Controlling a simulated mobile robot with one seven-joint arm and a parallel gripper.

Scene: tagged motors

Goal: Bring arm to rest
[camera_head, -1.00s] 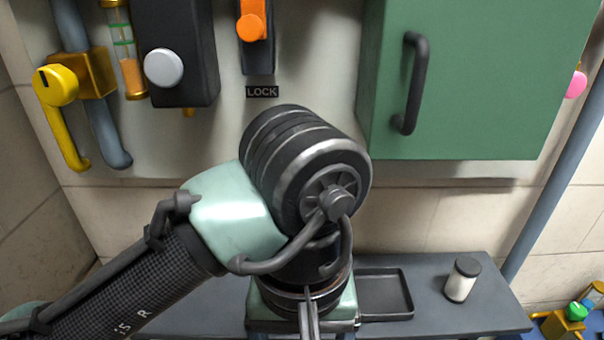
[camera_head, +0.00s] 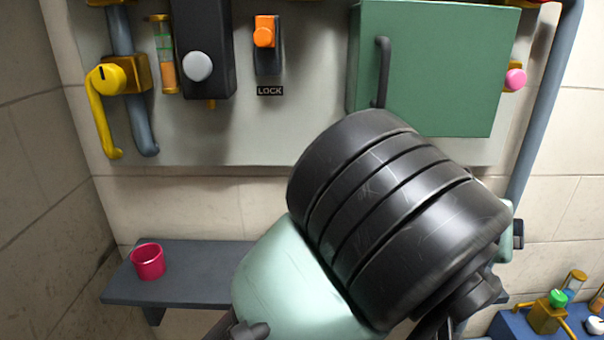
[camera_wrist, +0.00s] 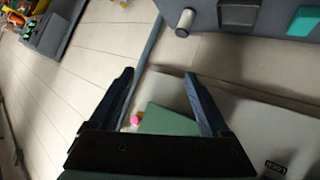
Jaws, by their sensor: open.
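My gripper (camera_wrist: 163,92) shows in the wrist view with its two dark fingers spread apart and nothing between them. Past the fingers are the wall panel, the green cabinet (camera_wrist: 165,121) and a pink knob (camera_wrist: 135,119), all apart from the gripper. In the head view my black and pale green arm links fill the lower middle and right, and hide much of the shelf. The gripper's fingers cannot be made out in the head view.
The grey wall panel carries a yellow lever valve (camera_head: 108,78), an orange LOCK switch (camera_head: 264,38) and the green cabinet (camera_head: 440,75). A red cup (camera_head: 148,262) stands on the grey shelf (camera_head: 200,256). A blue bench (camera_head: 507,325) with small devices is at lower right.

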